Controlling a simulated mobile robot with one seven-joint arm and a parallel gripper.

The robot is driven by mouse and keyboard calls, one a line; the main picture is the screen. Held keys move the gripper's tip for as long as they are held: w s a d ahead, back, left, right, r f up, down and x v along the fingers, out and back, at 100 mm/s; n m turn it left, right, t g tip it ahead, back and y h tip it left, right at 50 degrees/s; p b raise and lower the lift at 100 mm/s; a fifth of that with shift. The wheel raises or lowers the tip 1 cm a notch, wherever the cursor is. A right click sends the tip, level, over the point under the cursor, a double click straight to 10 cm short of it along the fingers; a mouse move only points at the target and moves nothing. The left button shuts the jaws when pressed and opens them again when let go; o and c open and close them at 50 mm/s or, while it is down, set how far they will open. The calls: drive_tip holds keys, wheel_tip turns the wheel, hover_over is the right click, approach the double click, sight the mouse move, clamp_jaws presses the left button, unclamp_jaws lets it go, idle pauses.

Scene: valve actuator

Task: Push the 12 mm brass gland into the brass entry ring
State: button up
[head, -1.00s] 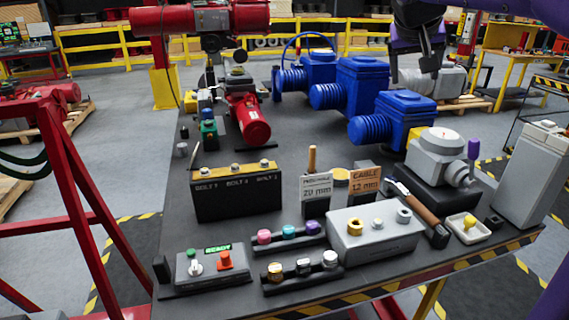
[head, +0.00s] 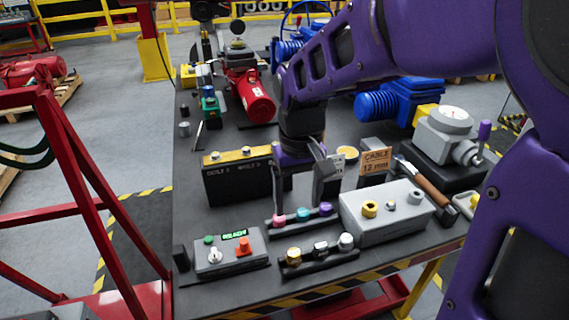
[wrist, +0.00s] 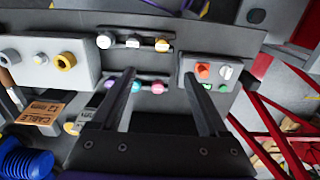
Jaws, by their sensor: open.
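The brass gland (head: 294,255) stands at the left end of the front black rack, beside a dark-and-silver gland (head: 321,247) and a pale steel one (head: 345,241). In the wrist view the brass gland (wrist: 162,45) is at the rack's right end. The brass entry ring (head: 370,208) is on top of the grey box; it also shows in the wrist view (wrist: 67,61). My gripper (head: 300,195) is open and empty, pointing down above the table behind the racks. In the wrist view its fingers (wrist: 160,78) are wide apart, with the coloured pieces showing between them.
A second rack with pink, teal and purple pieces (head: 303,214) lies behind the front rack. A control box (head: 225,255) with a green display stands left. The "CABLE 12 mm" sign (head: 376,162) and the black bolt block (head: 237,182) stand close to my gripper.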

drive_tip(key=b, duration=0.4)
hover_over(294, 252)
wheel_tip(294, 252, down, 11)
drive_tip(key=shift+s+d, duration=0.15)
wheel_tip(294, 252, down, 6)
drive_tip(key=b, duration=0.5)
drive_tip(key=shift+f+b, duration=0.25)
drive_tip(key=shift+b, duration=0.1)
clamp_jaws()
